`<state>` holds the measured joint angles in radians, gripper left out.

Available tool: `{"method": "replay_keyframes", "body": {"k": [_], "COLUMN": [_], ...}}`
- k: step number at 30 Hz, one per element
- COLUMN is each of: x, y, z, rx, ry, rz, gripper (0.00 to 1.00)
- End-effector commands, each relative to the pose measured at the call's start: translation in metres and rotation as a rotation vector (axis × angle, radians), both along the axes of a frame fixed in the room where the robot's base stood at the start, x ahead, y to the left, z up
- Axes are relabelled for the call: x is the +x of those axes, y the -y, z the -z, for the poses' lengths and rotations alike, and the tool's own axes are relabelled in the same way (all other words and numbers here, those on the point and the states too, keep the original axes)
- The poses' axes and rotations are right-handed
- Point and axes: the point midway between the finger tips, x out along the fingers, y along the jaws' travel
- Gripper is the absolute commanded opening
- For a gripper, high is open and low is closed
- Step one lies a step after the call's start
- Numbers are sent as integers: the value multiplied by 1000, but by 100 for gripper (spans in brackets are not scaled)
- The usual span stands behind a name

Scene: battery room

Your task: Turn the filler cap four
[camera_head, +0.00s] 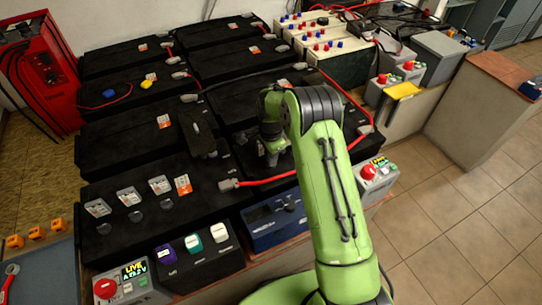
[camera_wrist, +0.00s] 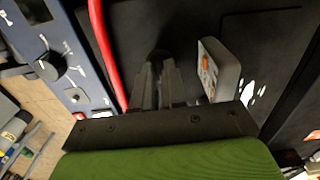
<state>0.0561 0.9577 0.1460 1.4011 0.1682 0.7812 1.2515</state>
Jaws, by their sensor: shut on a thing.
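My gripper (camera_head: 270,158) is down at the black battery top (camera_head: 225,183), just behind the red cable. In the wrist view my gripper (camera_wrist: 160,88) has its dark fingers close together on a small dark thing, which I take to be filler cap four; the fingers hide most of it. An upright grey tag (camera_wrist: 220,70) with an orange mark stands just right of the fingers. Other round dark caps (camera_head: 135,216) sit in a row at the left, each with a pale tag (camera_head: 129,196) behind it. I cannot read the cap numbers.
A red cable (camera_head: 270,181) runs close in front of my gripper; it also shows in the wrist view (camera_wrist: 106,50). A blue device (camera_head: 274,218) stands in front. Red-button boxes (camera_head: 120,286) stand at the front left and right. A dark upright block (camera_head: 199,130) is left of my gripper.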

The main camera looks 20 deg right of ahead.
Motion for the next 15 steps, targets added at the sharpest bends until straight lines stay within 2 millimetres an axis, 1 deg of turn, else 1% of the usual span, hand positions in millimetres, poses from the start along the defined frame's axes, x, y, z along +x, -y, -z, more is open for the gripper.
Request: {"method": "replay_keyframes", "body": {"k": [6,15], "x": [1,1], "y": [0,0], "z": [-1,-1], "rx": [1,0], "ry": [3,3], "rz": [42,50], "gripper": [0,0]}}
